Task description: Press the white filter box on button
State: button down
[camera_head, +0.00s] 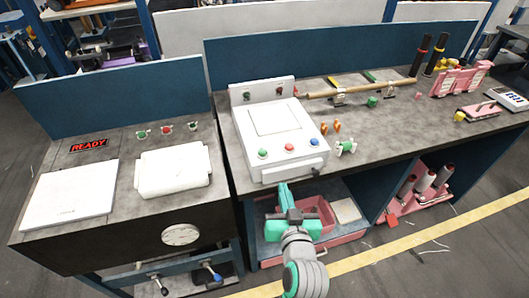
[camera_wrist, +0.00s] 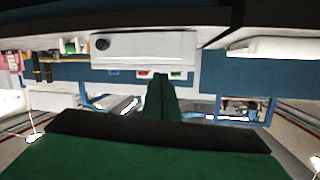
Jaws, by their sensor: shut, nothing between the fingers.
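The white box on the middle bench (camera_head: 265,175) has a flat top panel. A green button (camera_head: 263,153), a red button (camera_head: 289,147) and a blue button (camera_head: 312,142) sit along its front edge. No button label is readable. My gripper (camera_head: 283,188), green and shut with nothing in it, is in front of the box and below its buttons, apart from them. In the wrist view, which is upside down, the shut fingers (camera_wrist: 160,78) point at the white box front (camera_wrist: 150,45); the blue (camera_wrist: 115,72), red (camera_wrist: 145,74) and green (camera_wrist: 178,75) buttons show along its edge.
A left bench holds a white lidded unit (camera_head: 173,172) and a red READY sign (camera_head: 89,145). A pink bin (camera_head: 318,212) is on the shelf under the middle bench.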

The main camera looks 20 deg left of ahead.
jog(key=w+a+r+n+g+y, duration=0.1)
jog(key=w+a+r+n+y, duration=0.1)
jog(key=r, duration=0.7)
jog(key=shift+a+n, duration=0.6)
jog(key=shift+n, duration=0.2)
jog(key=shift+r, duration=0.1)
jog(key=shift+w, duration=0.1)
send_over(265, 161)
notch_tip(265, 161, down, 2)
jog(key=shift+f, duration=0.2)
notch_tip(265, 161, down, 2)
jog(key=shift+f, duration=0.2)
jog(key=shift+a+f, duration=0.1)
jog(key=shift+f, duration=0.55)
jog(key=shift+d+f, duration=0.2)
